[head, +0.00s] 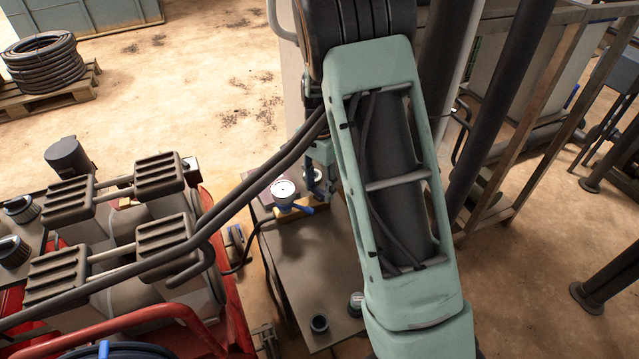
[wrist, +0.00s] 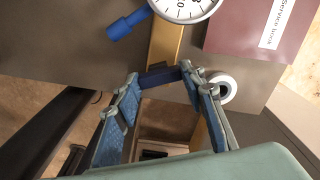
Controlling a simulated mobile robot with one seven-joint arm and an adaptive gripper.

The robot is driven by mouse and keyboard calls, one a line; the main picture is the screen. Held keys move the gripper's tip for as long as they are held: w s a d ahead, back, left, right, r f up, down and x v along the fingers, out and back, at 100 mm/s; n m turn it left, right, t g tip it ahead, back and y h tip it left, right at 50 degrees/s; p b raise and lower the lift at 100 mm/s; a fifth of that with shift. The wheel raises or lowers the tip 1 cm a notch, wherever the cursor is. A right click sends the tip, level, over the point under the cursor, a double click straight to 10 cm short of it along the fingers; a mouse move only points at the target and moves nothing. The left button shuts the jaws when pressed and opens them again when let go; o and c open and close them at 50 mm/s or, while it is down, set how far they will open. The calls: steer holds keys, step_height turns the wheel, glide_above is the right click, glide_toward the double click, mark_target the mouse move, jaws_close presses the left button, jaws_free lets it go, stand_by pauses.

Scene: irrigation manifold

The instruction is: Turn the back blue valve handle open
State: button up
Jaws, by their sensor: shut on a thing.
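A dark blue valve handle (wrist: 160,78) lies between my gripper's (wrist: 160,82) fingertips in the wrist view, over a brass pipe (wrist: 166,42). My gripper is shut on this handle, with the fingertips at its two ends. In the head view my gripper (head: 321,165) is beside the gauge, and my arm hides much of this area. A second, brighter blue handle (wrist: 126,24) is free, next to the gauge in the wrist view; it also shows in front of the gauge in the head view (head: 301,209).
A white-faced gauge (head: 284,188) stands on the pipe, close to my gripper. A maroon service book (wrist: 235,28) and a white ring (wrist: 227,89) lie nearby. The bench (head: 300,265) holds small dark cups at its near end. Red machinery (head: 235,315) stands at left.

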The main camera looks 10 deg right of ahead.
mark_target(320, 190)
steer(key=n+p, duration=0.1)
steer(key=n, duration=0.5)
steer(key=shift+r, duration=0.1)
steer(key=n+p, duration=0.1)
steer(key=n, duration=0.5)
steer(key=shift+n, duration=0.4)
steer(key=o, duration=1.2)
steer(key=shift+c, duration=0.2)
step_height(320, 190, up, 12)
